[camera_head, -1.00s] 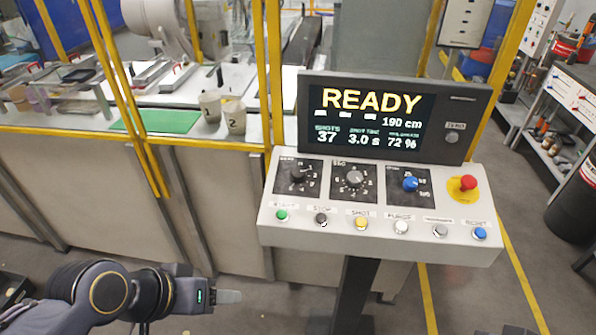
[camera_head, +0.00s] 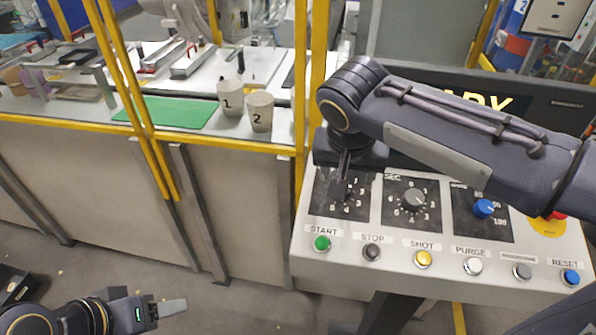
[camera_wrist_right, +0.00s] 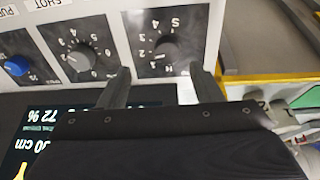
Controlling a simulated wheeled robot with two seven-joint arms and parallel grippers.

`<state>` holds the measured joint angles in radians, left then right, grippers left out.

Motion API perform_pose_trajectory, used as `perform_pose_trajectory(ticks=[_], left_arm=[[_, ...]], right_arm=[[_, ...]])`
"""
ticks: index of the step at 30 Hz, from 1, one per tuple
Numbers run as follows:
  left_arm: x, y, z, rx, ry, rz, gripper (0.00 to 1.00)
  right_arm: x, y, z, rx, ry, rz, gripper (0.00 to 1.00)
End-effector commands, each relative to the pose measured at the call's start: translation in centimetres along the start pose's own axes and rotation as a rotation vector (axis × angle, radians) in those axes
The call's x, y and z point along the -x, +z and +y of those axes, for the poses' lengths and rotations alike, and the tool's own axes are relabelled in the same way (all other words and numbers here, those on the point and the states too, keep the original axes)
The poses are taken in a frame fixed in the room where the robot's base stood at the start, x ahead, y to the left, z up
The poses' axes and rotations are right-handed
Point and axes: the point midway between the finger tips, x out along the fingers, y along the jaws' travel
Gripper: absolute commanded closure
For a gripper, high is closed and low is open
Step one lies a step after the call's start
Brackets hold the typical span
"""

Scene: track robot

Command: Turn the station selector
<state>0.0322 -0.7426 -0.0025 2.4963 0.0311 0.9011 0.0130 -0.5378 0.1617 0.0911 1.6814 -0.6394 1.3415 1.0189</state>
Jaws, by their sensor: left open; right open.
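The station selector is a dark round knob (camera_wrist_right: 166,49) on a black dial plate with numbers, the leftmost dial of the console in the head view. My right gripper (camera_head: 345,168) is over that dial from above and hides most of the knob in the head view. In the right wrist view the right gripper (camera_wrist_right: 158,84) is open, with its fingers apart and the knob between and just beyond the tips, not gripped. My left gripper (camera_head: 163,309) is open and empty at the lower left, away from the console.
A grey middle dial (camera_head: 414,200) and a blue knob (camera_head: 484,208) sit beside the selector. A button row (camera_head: 423,258) runs below. My right arm covers most of the display (camera_head: 490,103) and the red emergency button. Yellow posts (camera_head: 301,100) and cups (camera_head: 260,112) stand behind.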

Motion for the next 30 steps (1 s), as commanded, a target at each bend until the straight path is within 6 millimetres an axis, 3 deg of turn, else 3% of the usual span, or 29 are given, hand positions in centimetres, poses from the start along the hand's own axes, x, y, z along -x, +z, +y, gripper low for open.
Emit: perform_pose_trajectory(ticks=[5,18,29,30], left_arm=[[-0.1,0.1,0.0,0.0,0.0,0.0,0.41],[0.1,0.0,0.1,0.0,0.0,0.0,0.41],[0.1,0.0,0.1,0.0,0.0,0.0,0.41],[0.1,0.0,0.1,0.0,0.0,0.0,0.41]], right_arm=[[-0.8,-0.4,-0.9,-0.013,0.017,0.015,0.41],[-7.1,-0.4,-0.7,-0.013,0.015,0.012,0.41],[-7.8,-0.5,-0.7,-0.013,0.013,0.014,0.41],[-7.8,-0.5,-0.7,-0.013,0.013,0.014,0.45]])
